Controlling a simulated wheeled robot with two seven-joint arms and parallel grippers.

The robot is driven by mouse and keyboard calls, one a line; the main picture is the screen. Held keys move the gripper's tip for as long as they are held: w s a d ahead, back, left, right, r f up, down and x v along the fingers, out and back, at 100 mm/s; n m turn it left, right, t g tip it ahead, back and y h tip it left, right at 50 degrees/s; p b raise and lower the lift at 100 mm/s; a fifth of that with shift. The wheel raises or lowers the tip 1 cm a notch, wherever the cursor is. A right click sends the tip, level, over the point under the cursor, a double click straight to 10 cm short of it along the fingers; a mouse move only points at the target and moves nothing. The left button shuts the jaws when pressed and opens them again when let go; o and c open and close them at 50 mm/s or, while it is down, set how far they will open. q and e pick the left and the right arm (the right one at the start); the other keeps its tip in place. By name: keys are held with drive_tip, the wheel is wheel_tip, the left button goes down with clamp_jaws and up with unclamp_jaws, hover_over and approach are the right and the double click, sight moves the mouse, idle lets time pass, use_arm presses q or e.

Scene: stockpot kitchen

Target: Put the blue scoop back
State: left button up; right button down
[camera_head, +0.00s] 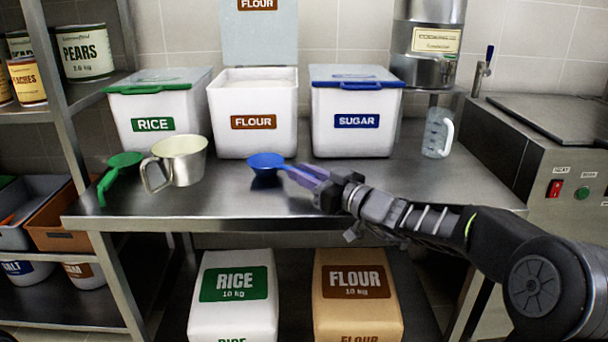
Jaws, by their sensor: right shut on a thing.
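The blue scoop (266,162) is over the steel table, in front of the gap between the flour and sugar bins. My right gripper (308,178) is shut on its handle, with the bowl pointing left. I cannot tell whether the bowl touches the table. The sugar bin (352,140), white with a blue label, stands behind with its blue-edged lid (356,76) down. The flour bin (251,140) has its lid (258,35) raised, and white flour (258,79) shows inside. My left gripper is not in view.
A green scoop (123,163) and a metal measuring cup (184,162) lie at the left, before the closed rice bin (160,107). A clear jug (437,133) stands at the right under a steel dispenser (425,50). The table's front middle (235,206) is clear.

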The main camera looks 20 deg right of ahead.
drive_tip(key=shift+f+b, duration=0.15)
drive_tip(key=shift+b, duration=0.15)
drive_tip(key=c, duration=1.2)
unclamp_jaws()
drive_tip(key=shift+c, duration=0.2)
drive_tip(key=shift+r+p, duration=0.3)
drive_tip(key=shift+p, duration=0.2)
drive_tip(key=shift+s+d+f, duration=0.1)
drive_tip(key=shift+s+d, duration=0.1)
drive_tip(key=shift+s, duration=0.05)
drive_tip(key=v, duration=1.1)
drive_tip(key=shift+s, duration=0.2)
drive_tip(key=shift+f, duration=0.1)
